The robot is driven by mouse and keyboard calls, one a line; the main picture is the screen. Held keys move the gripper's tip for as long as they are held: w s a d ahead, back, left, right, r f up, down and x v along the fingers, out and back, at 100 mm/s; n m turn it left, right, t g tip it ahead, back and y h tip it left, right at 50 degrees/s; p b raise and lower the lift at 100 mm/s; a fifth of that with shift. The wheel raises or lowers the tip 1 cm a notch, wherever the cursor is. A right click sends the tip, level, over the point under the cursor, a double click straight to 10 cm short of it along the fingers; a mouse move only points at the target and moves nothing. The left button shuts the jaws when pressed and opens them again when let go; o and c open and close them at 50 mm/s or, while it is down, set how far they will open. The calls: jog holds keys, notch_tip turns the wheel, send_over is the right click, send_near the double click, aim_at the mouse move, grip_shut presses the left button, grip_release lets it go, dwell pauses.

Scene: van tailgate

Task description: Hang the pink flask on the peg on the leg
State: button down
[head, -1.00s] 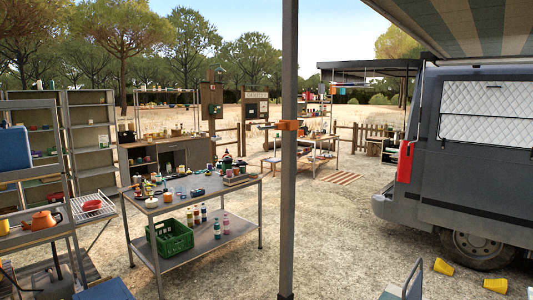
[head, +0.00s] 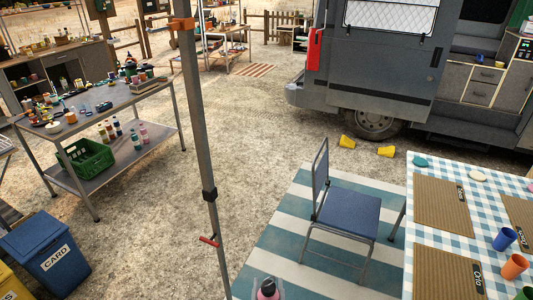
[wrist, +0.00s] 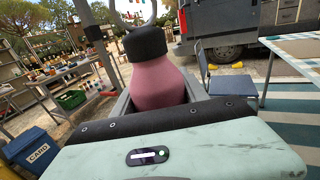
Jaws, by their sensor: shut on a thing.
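The pink flask (wrist: 160,82) has a black cap and a pale ring at its top in the wrist view. In the head view the flask (head: 267,291) shows only at the bottom edge, and the gripper is not clear there. The leg (head: 200,130) is a grey awning post. A red peg (head: 209,241) sticks out from it low down, below a black collar (head: 209,194). The flask is apart from the peg, to its lower right in the head view.
An orange clamp (head: 183,23) sits higher on the post. A blue chair (head: 346,212) stands on a striped mat (head: 287,238) to the right, beside a checked table (head: 415,285). A blue card bin (head: 45,255) is at the lower left. Gravel around the post is clear.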

jog(key=s+r+p, duration=0.4)
jog(key=r+p, duration=0.8)
jog(key=p, duration=0.1)
jog(key=s+r+p, duration=0.4)
jog(key=r+p, duration=0.8)
jog(key=shift+s+r+p, duration=0.3)
jog(key=shift+p, duration=0.05)
jog(key=shift+a, duration=0.15)
